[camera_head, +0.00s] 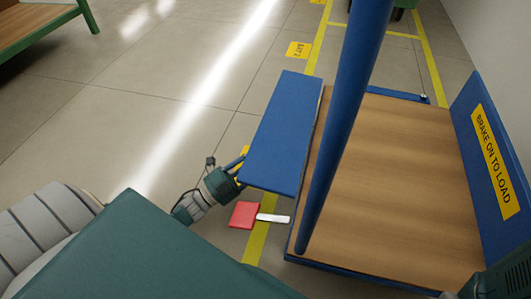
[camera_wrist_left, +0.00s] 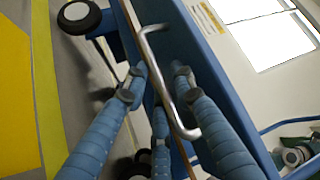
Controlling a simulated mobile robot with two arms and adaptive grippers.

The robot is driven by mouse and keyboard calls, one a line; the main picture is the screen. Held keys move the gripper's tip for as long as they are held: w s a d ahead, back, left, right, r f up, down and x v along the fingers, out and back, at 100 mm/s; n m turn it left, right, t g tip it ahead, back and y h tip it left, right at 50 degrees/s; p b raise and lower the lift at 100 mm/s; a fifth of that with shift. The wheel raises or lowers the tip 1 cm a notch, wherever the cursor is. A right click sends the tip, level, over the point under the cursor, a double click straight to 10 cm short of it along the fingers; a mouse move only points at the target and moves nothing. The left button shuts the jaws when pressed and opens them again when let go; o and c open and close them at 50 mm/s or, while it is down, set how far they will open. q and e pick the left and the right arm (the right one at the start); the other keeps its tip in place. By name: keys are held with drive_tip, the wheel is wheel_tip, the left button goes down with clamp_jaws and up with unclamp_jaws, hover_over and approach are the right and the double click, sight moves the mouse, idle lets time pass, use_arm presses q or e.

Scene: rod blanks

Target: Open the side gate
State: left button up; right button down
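The side gate (camera_head: 280,130) is a blue panel along the left edge of a cart with a wooden deck (camera_head: 400,170). My left gripper (camera_head: 238,168) is at the gate's outer face, near its lower left corner. In the left wrist view, a bent silver handle (camera_wrist_left: 163,75) stands out from the blue gate (camera_wrist_left: 205,50). The blue fingers of my left gripper (camera_wrist_left: 160,80) are spread on both sides of the handle, with a gap visible between them. Firm contact with the bar cannot be made out. My right gripper is not in view.
A red pedal (camera_head: 244,214) on a pale lever juts from the cart's near left side. A blue post (camera_head: 345,110) crosses in front of the deck. A blue end panel (camera_head: 490,150) reads "BRAKE ON TO LOAD". Open floor (camera_head: 170,110) lies left of the gate.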

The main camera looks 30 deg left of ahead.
use_arm(q)
drive_tip(key=r+v, duration=0.2)
drive_tip(key=v, duration=0.6)
drive_tip(key=s+r+v, duration=0.1)
drive_tip(key=v, duration=0.7)
drive_tip(key=shift+s+a+r, duration=0.25)
drive_tip(key=shift+a+r, duration=0.05)
